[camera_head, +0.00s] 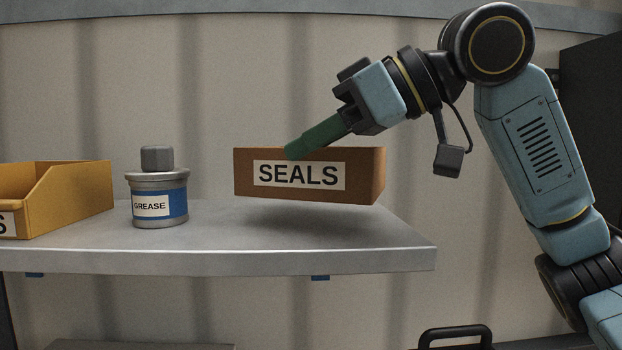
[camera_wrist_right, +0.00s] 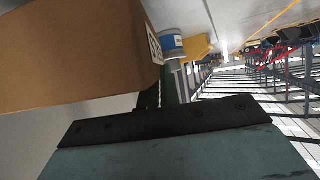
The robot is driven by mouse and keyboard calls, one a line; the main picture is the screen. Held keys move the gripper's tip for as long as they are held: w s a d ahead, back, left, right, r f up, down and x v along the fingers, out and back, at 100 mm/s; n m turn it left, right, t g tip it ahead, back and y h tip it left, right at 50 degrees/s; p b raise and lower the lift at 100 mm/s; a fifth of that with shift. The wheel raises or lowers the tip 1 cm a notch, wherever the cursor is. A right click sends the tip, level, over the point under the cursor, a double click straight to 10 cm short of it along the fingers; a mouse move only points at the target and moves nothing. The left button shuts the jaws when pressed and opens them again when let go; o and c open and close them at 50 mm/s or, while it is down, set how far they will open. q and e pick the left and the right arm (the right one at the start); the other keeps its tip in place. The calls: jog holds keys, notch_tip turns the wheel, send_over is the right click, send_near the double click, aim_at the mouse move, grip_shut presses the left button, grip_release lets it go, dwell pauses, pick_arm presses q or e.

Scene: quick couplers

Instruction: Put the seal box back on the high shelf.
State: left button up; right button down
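The seal box (camera_head: 371,178) is a brown box with a white SEALS label on its front. It hangs slightly tilted above the right part of the grey shelf (camera_head: 420,247), with its shadow on the shelf below and a gap under it. My right gripper (camera_head: 296,149) reaches in from the right. A green finger lies over the box's top front edge; the other finger's contact is hidden. The gripper appears shut on the box, which is held up. In the right wrist view the box (camera_wrist_right: 65,45) fills the upper left, beside the fingers. My left gripper is not in view.
A grease tin (camera_head: 174,205) with a grey block (camera_head: 157,158) on its lid stands left of the box. A yellow bin (camera_head: 85,194) stands farther left. The shelf's right end is free of other objects. A corrugated wall is behind.

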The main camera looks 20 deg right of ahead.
aim_at(276, 194)
notch_tip(276, 194, down, 3)
jog(key=shift+a+f, duration=0.1)
jog(key=shift+f, duration=0.25)
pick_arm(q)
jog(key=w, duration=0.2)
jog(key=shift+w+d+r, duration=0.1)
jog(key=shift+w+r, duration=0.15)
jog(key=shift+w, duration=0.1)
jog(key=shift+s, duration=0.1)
pick_arm(e)
jog(key=shift+f, duration=0.15)
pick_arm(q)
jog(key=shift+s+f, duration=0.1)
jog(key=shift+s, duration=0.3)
pick_arm(e)
jog(key=c, duration=1.6)
grip_release()
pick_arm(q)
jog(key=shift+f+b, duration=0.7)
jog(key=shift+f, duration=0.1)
pick_arm(e)
jog(key=v, duration=1.2)
